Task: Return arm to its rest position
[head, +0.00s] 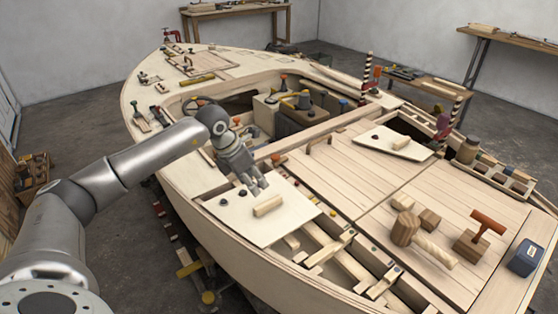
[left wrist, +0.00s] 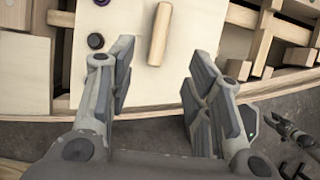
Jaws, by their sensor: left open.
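My left arm (head: 150,158) reaches in from the left over the near side of the plywood hull. My left gripper (head: 258,186) is open and empty above a pale board (head: 278,220). In the left wrist view its two fingers (left wrist: 158,85) stand wide apart with nothing between them. A wooden block (head: 267,206) lies on the board beyond the fingertips; it also shows in the left wrist view (left wrist: 159,33). Dark round knobs (head: 242,192) sit on the board beside the block. My right gripper is not in view.
The hull deck holds a mallet (head: 408,230), a block with a red handle (head: 476,238) and a blue box (head: 525,257). A second pale board (head: 388,148) lies farther back. Striped posts (head: 368,70) rise at the far side. Grey floor (head: 85,120) is open at the left.

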